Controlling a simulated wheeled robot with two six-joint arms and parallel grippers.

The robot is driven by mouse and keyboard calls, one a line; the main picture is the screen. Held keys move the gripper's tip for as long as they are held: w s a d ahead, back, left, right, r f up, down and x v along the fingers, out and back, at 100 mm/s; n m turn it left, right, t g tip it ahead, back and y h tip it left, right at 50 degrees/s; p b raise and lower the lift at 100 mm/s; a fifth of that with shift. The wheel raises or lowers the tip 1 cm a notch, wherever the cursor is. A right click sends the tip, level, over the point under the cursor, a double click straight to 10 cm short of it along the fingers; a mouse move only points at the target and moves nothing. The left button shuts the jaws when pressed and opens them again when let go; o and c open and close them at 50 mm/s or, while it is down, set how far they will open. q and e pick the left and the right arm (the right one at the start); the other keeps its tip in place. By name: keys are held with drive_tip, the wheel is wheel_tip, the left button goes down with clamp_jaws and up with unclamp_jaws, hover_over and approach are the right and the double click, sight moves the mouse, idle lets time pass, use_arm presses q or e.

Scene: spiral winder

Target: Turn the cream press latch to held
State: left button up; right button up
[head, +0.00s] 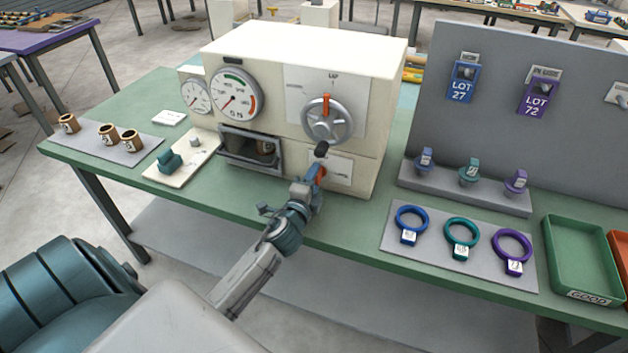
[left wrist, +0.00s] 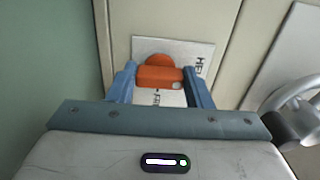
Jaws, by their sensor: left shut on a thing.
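The cream press (head: 300,55) stands on the green bench. Its orange latch (head: 321,171) is low on the front, on a white label plate (head: 340,172). My left gripper (head: 311,180) is at the latch. In the left wrist view the blue fingers stand on either side of the orange latch bar (left wrist: 160,77), shut on it. Part of the word at the plate's upper right, "HE", shows there, and "FR" shows below the bar. The rest of the lettering is hidden or cut off. Which mark the latch points to is hard to tell. My right gripper is not in view.
A handwheel (head: 327,120) with a dark knob (head: 321,149) sits just above the latch. An open drawer-like bay (head: 252,150) is left of it. Rings on a grey mat (head: 420,250) and a green tray (head: 582,257) lie to the right.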

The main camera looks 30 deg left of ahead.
use_arm(q)
drive_tip(key=o, duration=1)
drive_tip(key=shift+s+d+f, duration=0.1)
drive_tip(key=shift+s, duration=0.2)
drive_tip(key=b+v, duration=0.3)
drive_tip(key=v, duration=0.5)
drive_tip(key=shift+s, duration=0.35)
drive_tip(key=shift+s+d, duration=0.15)
drive_tip(key=shift+s, duration=0.55)
